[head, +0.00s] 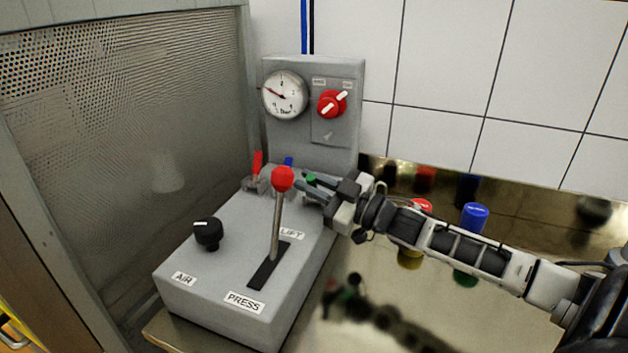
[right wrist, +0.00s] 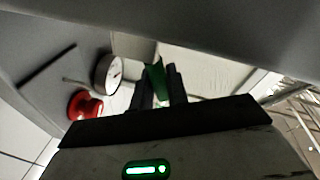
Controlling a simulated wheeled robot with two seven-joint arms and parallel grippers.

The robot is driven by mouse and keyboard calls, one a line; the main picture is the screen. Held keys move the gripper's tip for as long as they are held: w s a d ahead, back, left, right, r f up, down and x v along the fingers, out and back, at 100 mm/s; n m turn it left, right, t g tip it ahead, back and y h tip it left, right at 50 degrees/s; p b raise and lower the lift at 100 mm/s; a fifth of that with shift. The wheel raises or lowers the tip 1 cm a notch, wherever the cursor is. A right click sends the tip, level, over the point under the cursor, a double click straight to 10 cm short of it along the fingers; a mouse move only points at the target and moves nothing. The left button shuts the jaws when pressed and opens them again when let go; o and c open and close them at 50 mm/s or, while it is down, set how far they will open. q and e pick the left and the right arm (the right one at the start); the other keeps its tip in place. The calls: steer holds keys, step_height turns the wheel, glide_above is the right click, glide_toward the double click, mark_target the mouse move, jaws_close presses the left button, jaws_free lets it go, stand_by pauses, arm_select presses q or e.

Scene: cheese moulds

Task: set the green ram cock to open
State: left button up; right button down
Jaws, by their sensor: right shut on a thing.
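The green ram cock (head: 311,179) is at the back right of the grey control box, mostly hidden behind my right gripper. My right gripper (head: 312,188) comes in from the right and is shut on its green handle. In the right wrist view the green handle (right wrist: 156,82) stands between the two dark fingers (right wrist: 158,86). How far the cock is turned cannot be told. A red cock (head: 257,163) and a blue cock (head: 288,162) stand to its left along the back of the box. My left gripper is not in view.
A red-knobbed lever (head: 283,180) rises from the grey box (head: 210,285) just left of my gripper. A black AIR knob (head: 208,233) is further left. Behind stands a panel with a gauge (head: 285,95) and red switch (head: 332,104). A blue-capped item (head: 474,217) stands behind my forearm.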

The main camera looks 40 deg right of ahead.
steer(key=shift+s+a+f+n, duration=0.1)
steer(key=shift+a+f+n, duration=0.05)
steer(key=shift+n, duration=0.25)
steer(key=c, duration=1.4)
jaws_free()
steer(key=shift+c, duration=0.2)
steer(key=shift+s, duration=0.1)
steer(key=v, duration=1.5)
steer(key=shift+s+d+f, duration=0.2)
steer(key=shift+s+d, duration=0.05)
steer(key=shift+s, duration=0.05)
steer(key=x, duration=1.3)
steer(key=shift+w+a+r, duration=0.15)
steer(key=shift+w+r, duration=0.15)
steer(key=shift+w, duration=0.05)
steer(key=shift+x, duration=1.05)
